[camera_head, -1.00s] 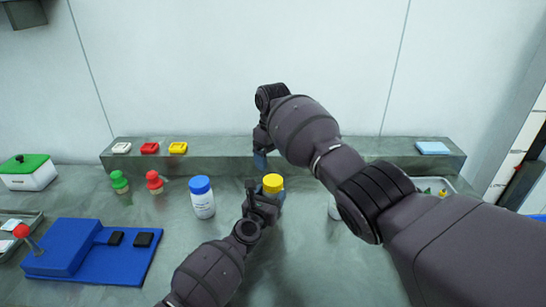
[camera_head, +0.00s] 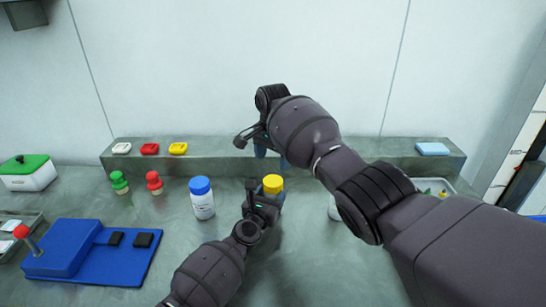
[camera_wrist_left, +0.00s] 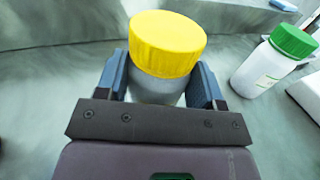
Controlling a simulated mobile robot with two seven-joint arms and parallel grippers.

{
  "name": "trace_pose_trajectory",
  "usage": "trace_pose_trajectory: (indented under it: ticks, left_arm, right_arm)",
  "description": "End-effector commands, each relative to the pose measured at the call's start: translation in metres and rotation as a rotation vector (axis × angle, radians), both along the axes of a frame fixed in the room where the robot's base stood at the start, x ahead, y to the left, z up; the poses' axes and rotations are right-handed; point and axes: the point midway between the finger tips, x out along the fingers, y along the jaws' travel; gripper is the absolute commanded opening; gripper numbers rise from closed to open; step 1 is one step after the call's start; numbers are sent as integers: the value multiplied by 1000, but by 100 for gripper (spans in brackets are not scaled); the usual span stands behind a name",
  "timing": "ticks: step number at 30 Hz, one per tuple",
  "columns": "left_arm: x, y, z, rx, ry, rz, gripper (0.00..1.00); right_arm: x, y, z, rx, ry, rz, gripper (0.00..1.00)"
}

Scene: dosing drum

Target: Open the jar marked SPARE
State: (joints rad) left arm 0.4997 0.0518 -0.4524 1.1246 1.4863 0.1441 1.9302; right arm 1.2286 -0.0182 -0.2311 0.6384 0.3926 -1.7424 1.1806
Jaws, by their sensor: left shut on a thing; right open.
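A jar with a yellow lid (camera_head: 272,183) stands on the counter; its lid and part of its pale body also show in the left wrist view (camera_wrist_left: 167,44). My left gripper (camera_head: 266,200) is shut around the jar's body, below the lid, one finger on each side. The lid is on the jar. My right gripper (camera_head: 268,155) is open and empty, above and behind the yellow-lidded jar. No label on this jar can be read. A white jar with a blue lid (camera_head: 201,198) stands to the left; its label is too small to read.
A white jar with a green lid (camera_wrist_left: 274,62) stands right of the held jar. Green (camera_head: 119,182) and red (camera_head: 154,182) knobbed pieces, a blue device (camera_head: 75,255) and a green-lidded box (camera_head: 29,172) are at left. A ledge (camera_head: 225,160) runs behind.

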Motion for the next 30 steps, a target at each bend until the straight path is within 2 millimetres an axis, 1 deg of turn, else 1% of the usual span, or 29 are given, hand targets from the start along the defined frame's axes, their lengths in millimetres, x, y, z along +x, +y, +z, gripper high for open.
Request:
trace_pose_trajectory:
  ticks: [3, 21, 25, 30]
  left_arm:
    - [0, 0, 0, 0, 0, 0, 0]
    - [0, 0, 0, 0, 0, 0, 0]
    - [0, 0, 0, 0, 0, 0, 0]
    - [0, 0, 0, 0, 0, 0, 0]
  right_arm:
    - [0, 0, 0, 0, 0, -168, 82]
    - [0, 0, 0, 1, -1, -1022, 82]
    - [0, 0, 0, 2, 0, -1151, 82]
    - [0, 0, 0, 2, 0, -1244, 82]
